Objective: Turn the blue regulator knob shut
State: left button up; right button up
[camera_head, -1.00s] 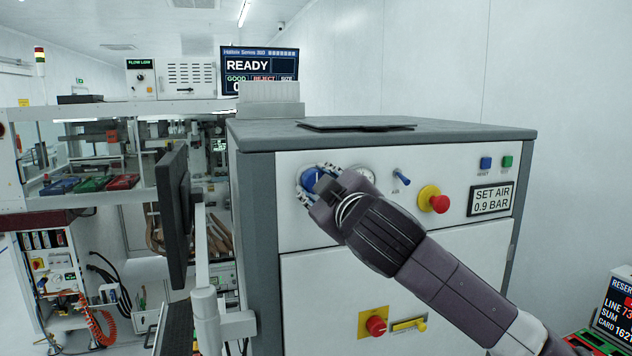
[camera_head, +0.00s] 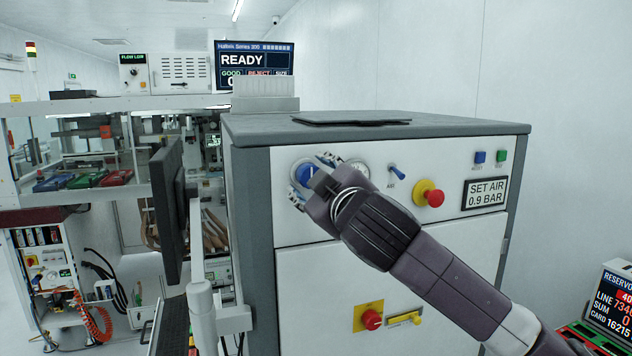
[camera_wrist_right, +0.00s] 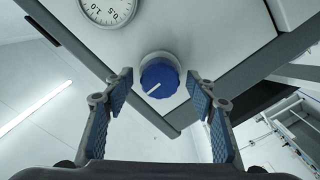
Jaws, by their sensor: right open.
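The blue regulator knob (camera_head: 305,173) is on the white front panel of the grey cabinet, near its upper left corner. My right gripper (camera_head: 311,178) is in front of it and hides part of it. In the right wrist view the knob (camera_wrist_right: 160,78) has a white pointer line towards the lower left. The open fingers (camera_wrist_right: 160,88) stand on both sides of it, with gaps visible. Touch is not seen. A round pressure gauge (camera_wrist_right: 106,8) is beside the knob, its needle out of view. In the head view the gripper partly hides this gauge (camera_head: 358,167). My left gripper is not in view.
Right of the gauge are a blue toggle switch (camera_head: 396,171), a red knob on yellow (camera_head: 431,194) and a sign (camera_head: 485,192) reading "SET AIR 0.9 BAR". A lower red knob (camera_head: 371,319) is below my arm. A monitor (camera_head: 168,210) stands left of the cabinet.

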jog(key=v, duration=1.2)
jog(key=shift+w, duration=0.1)
